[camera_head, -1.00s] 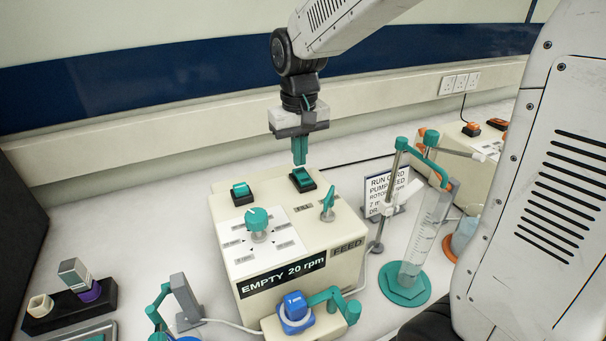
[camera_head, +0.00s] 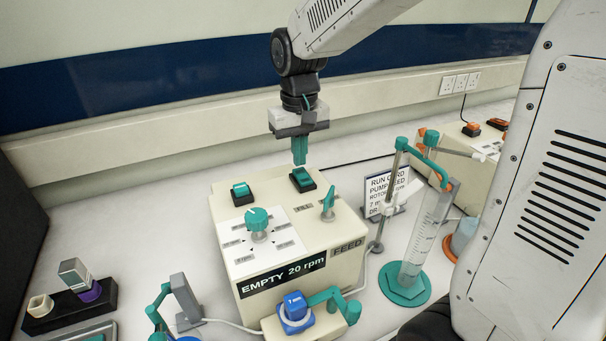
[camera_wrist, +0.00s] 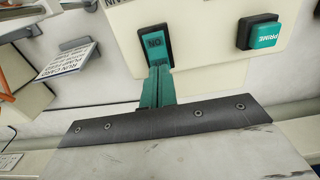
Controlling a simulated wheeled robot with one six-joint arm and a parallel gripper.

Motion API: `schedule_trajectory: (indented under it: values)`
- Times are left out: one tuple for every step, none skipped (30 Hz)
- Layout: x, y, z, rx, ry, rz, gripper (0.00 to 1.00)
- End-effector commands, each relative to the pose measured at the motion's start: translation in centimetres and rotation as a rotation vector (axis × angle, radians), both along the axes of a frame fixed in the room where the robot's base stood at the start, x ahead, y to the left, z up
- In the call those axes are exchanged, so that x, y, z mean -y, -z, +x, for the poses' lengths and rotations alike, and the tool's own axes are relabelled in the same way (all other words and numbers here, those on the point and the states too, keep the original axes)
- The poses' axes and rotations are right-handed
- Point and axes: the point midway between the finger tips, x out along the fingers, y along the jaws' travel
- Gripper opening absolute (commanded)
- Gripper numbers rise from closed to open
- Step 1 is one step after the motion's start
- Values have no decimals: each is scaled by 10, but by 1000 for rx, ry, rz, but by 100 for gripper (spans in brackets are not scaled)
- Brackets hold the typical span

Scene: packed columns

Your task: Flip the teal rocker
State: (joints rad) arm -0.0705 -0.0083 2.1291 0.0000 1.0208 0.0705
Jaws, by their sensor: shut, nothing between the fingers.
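The teal rocker (camera_head: 302,178) sits in a black frame on the back right of the cream pump box's top (camera_head: 285,252). In the wrist view the rocker (camera_wrist: 154,42) is marked "ON". My gripper (camera_head: 300,160) is shut and empty, with its teal fingers pointing down just above the rocker. In the wrist view the shut fingertips (camera_wrist: 158,68) overlap the rocker's near end. I cannot tell whether they touch it.
A teal PRIME button (camera_head: 240,192), a teal dial (camera_head: 257,220) and a teal toggle lever (camera_head: 327,203) share the box top. The box front reads "EMPTY 20 rpm". A glass cylinder (camera_head: 425,240) and a run card (camera_head: 385,192) stand to the right.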

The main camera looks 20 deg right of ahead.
Motion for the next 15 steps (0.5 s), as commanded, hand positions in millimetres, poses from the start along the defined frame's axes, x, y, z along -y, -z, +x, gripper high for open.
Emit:
schedule_trajectory:
  values:
    - [0,0,0,0,0,0,0]
    - [0,0,0,0,0,0,0]
    - [0,0,0,0,0,0,0]
    - [0,0,0,0,0,0,0]
    - [0,0,0,0,0,0,0]
    - [0,0,0,0,0,0,0]
    - [0,0,0,0,0,0,0]
    - [0,0,0,0,0,0,0]
    - [0,1,0,0,0,0,0]
    - [0,1,0,0,0,0,0]
    - [0,1,0,0,0,0,0]
    - [0,2,0,-1,0,0,0]
    - [0,2,0,-1,0,0,0]
    - [0,3,0,-1,0,0,0]
    - [0,4,0,-1,0,0,0]
